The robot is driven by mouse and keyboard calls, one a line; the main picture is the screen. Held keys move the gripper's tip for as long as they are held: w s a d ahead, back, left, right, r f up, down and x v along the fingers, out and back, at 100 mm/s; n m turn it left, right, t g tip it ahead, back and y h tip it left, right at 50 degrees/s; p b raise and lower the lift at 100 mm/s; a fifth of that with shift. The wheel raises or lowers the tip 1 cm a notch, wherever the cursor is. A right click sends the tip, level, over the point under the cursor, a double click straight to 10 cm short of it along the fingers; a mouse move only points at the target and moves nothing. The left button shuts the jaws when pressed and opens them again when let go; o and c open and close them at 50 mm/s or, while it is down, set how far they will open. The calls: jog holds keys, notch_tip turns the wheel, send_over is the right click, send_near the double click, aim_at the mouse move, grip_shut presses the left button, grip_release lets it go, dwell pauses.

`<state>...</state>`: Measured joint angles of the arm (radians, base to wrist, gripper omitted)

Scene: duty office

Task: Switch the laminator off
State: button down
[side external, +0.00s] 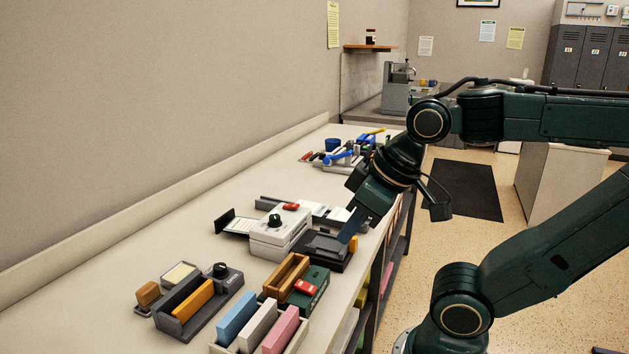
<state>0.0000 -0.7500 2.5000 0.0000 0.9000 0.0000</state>
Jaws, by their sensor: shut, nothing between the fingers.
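A white machine (281,230) stands on the bench, with a black knob (274,221) and a red switch (291,206) on top; it looks like the laminator. A sheet (238,225) lies at its left side. Which way the switch is set is too small to tell. My gripper (346,237) is shut and empty, pointing down over a black device (322,247) just right of the white machine. Whether the fingertips touch the black device, I cannot tell.
In front are a dark green box with a red switch (306,286), a wooden tray (287,276), a grey tray with an orange block (199,301), and a holder with coloured blocks (258,327). Tools (341,156) lie farther back. The bench along the wall is clear.

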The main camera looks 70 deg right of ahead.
jog(key=shift+w, duration=0.1)
dwell(0.7)
jog(key=w+d+r+m, duration=0.2)
jog(key=w+d+r, duration=0.15)
jog(key=w, duration=0.65)
jog(key=m+t, duration=0.2)
jog(key=m, duration=0.4)
send_over(297, 205)
jog(key=w, duration=0.1)
notch_tip(297, 205, down, 5)
jog(key=shift+w+f+y, duration=0.25)
jog(key=shift+y, duration=0.15)
jog(key=shift+f, duration=0.15)
jog(key=shift+s+f, duration=0.25)
jog(key=shift+f, duration=1.15)
jog(key=shift+s+f, duration=0.25)
jog(key=shift+f, duration=1.1)
jog(key=shift+s+f, duration=0.25)
jog(key=shift+f, duration=1.15)
